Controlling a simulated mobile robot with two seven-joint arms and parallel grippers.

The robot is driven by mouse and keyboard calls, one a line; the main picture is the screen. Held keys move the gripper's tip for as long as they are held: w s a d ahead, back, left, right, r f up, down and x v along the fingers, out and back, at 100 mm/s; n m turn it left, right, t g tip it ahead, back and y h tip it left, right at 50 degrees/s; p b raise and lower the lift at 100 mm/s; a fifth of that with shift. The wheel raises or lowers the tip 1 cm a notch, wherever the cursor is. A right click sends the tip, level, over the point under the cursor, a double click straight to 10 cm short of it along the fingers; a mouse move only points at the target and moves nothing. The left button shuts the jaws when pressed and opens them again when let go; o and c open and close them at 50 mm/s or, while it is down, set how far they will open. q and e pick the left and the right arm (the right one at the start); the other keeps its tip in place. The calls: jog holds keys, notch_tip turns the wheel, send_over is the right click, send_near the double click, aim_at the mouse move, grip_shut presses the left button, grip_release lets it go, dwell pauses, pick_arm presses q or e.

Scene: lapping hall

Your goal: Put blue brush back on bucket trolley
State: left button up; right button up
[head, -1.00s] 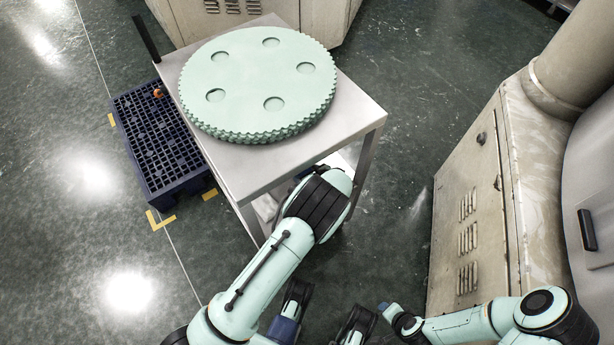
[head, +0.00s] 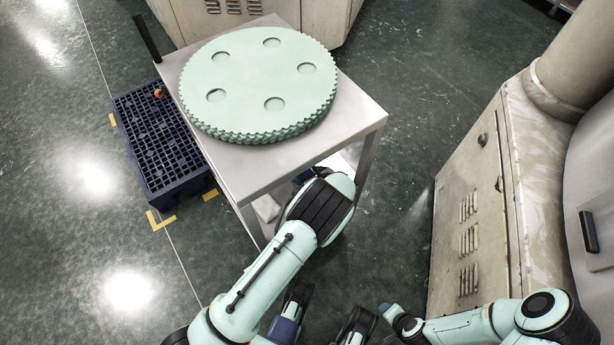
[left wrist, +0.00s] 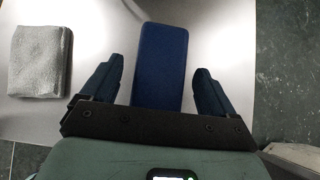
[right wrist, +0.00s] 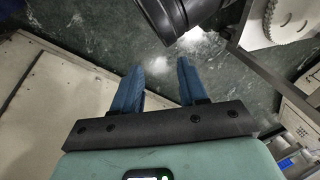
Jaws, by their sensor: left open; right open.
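A dark blue block-shaped object, which I take to be the blue brush (left wrist: 160,50), lies on a pale flat shelf (left wrist: 220,28) in the left wrist view. My left gripper (left wrist: 157,72) is open, with one finger on each side of it and gaps between. In the head view my left arm reaches under the edge of the steel table, so its fingers are mostly hidden. My right gripper (right wrist: 160,68) is open and empty over the floor in the right wrist view. I cannot make out a bucket trolley in any view.
A grey folded cloth (left wrist: 40,60) lies left of the brush. A large pale green toothed disc (head: 258,82) covers much of the steel table (head: 350,105). A dark blue grated pallet (head: 160,150) stands left of it.

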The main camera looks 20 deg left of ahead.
pick_arm(q)
jog(key=p+v, duration=0.2)
jog(key=v, duration=0.9)
pick_arm(e)
jog(key=shift+g+y, duration=0.3)
jog(key=shift+g, duration=0.5)
jog(key=s+r, duration=0.1)
jog(key=s+a+r, duration=0.1)
jog(key=s, duration=0.1)
jog(key=s+a+r, duration=0.1)
jog(key=shift+s+a, duration=0.15)
jog(key=shift+s, duration=0.05)
